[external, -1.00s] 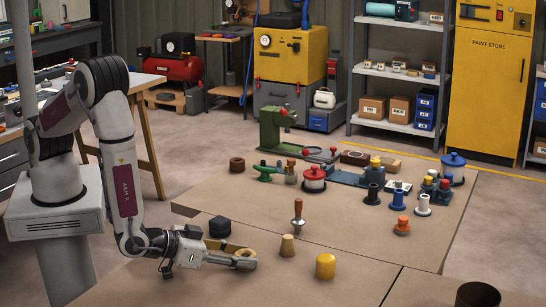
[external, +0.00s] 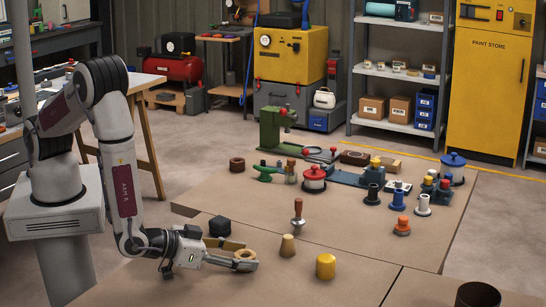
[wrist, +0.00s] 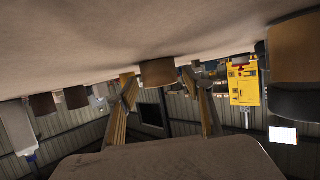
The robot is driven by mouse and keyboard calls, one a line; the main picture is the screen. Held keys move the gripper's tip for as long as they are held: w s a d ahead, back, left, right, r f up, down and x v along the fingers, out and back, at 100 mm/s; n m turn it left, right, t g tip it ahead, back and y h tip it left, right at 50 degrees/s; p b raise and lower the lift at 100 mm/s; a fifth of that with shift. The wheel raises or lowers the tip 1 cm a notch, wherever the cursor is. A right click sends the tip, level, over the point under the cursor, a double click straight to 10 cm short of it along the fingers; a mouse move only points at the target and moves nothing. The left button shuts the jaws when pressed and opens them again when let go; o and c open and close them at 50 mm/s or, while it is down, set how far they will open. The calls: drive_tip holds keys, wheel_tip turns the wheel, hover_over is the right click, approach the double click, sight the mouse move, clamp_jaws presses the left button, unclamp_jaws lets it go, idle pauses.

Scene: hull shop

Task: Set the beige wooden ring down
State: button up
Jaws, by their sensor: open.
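The beige wooden ring (external: 244,254) is at the fingertips of my gripper (external: 245,261) in the external view, low over or on the brown table; I cannot tell whether it touches. The near finger partly covers its front. My gripper lies almost level, pointing right. In the wrist view, which is upside down, the two fingers stand apart, with a brown piece (wrist: 158,72) between their tips; I cannot tell whether this is the ring or something beyond it.
A black faceted block (external: 220,226) stands behind my gripper. A tapered tan plug (external: 287,246) and a yellow cylinder (external: 325,266) stand to the right, with a wooden-handled tool (external: 298,214) behind. A dark round container (external: 478,295) stands front right. The table between it and the cylinder is clear.

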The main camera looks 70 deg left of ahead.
drive_tip(key=shift+f, duration=0.45)
drive_tip(key=shift+r, duration=0.4)
drive_tip(key=v, duration=1.2)
drive_tip(key=shift+r, duration=0.1)
drive_tip(key=shift+w, duration=0.1)
